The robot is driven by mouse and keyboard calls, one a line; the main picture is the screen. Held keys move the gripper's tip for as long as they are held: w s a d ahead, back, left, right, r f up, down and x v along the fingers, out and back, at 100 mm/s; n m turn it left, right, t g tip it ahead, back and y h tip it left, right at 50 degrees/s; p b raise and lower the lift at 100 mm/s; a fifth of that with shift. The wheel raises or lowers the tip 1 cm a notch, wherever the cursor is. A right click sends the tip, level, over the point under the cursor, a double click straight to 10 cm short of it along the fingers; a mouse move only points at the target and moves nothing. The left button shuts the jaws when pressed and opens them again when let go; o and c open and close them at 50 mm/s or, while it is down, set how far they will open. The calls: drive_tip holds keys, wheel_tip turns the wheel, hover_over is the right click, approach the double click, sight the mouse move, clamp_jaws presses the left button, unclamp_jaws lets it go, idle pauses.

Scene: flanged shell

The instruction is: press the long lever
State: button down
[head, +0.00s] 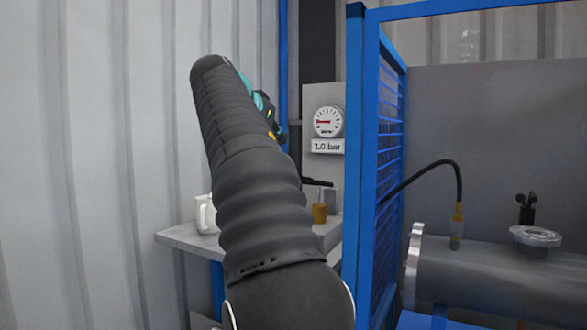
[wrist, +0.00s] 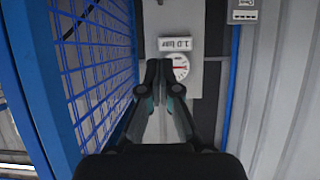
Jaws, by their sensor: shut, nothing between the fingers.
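A thin dark bar (head: 318,182), which looks like the long lever, sticks out to the right from behind my arm, above a small brass-coloured cylinder (head: 319,213). Its other end is hidden by my arm, so its full length cannot be seen. My gripper (wrist: 160,70) is shut and empty in the wrist view, in front of the gauge panel. In the head view only a teal and dark part of it (head: 264,112) shows past my arm. I cannot make out the lever in the wrist view. No contact with it is visible.
A round gauge (head: 327,122) with a "1.0 bar" label (head: 328,146) is on the grey panel. A blue mesh frame (head: 357,200) stands to the right, beside a grey cylinder (head: 480,272). A white mug (head: 206,214) stands on the grey shelf (head: 185,239).

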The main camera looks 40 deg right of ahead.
drive_tip(key=shift+d, duration=0.1)
drive_tip(key=x, duration=0.9)
drive_tip(key=shift+w+d+f, duration=0.1)
wheel_tip(320, 180, down, 3)
drive_tip(key=shift+b, duration=0.7)
drive_tip(key=shift+f, duration=0.55)
